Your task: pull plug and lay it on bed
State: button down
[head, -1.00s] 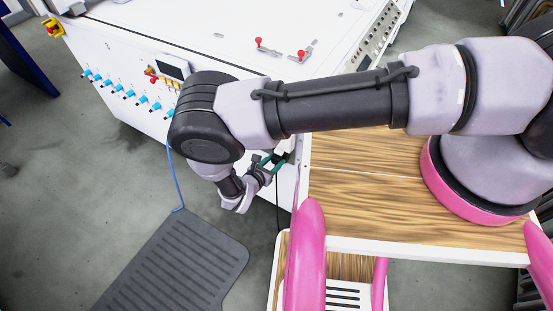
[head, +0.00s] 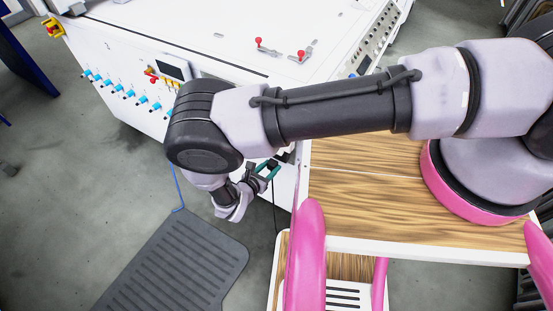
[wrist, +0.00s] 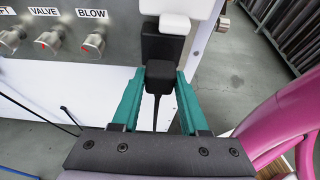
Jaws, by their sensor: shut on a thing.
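My gripper (wrist: 157,95) is shut on the black plug (wrist: 161,75); its teal fingers are on either side of the plug. A thin dark cord hangs from the plug. Behind the plug in the wrist view is a black block (wrist: 160,43) below a white piece (wrist: 165,8); I cannot tell whether plug and block still touch. In the head view my gripper (head: 267,168) is beside the front corner of the white machine, partly behind my arm. The machine's flat white top, the bed (head: 215,45), lies above and behind it.
Red-handled clamps (head: 299,56) stand on the bed. Blue fittings (head: 129,93) line the machine's left side. Metal knobs (wrist: 93,43) are left of the block in the wrist view. A dark ribbed mat (head: 175,265) lies on the floor. The bed's left part is clear.

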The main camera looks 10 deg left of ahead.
aim_at(270, 169)
jog(key=shift+s+a, duration=0.3)
jog(key=shift+s, duration=0.4)
jog(key=shift+s+a, duration=0.3)
jog(key=shift+s, duration=0.4)
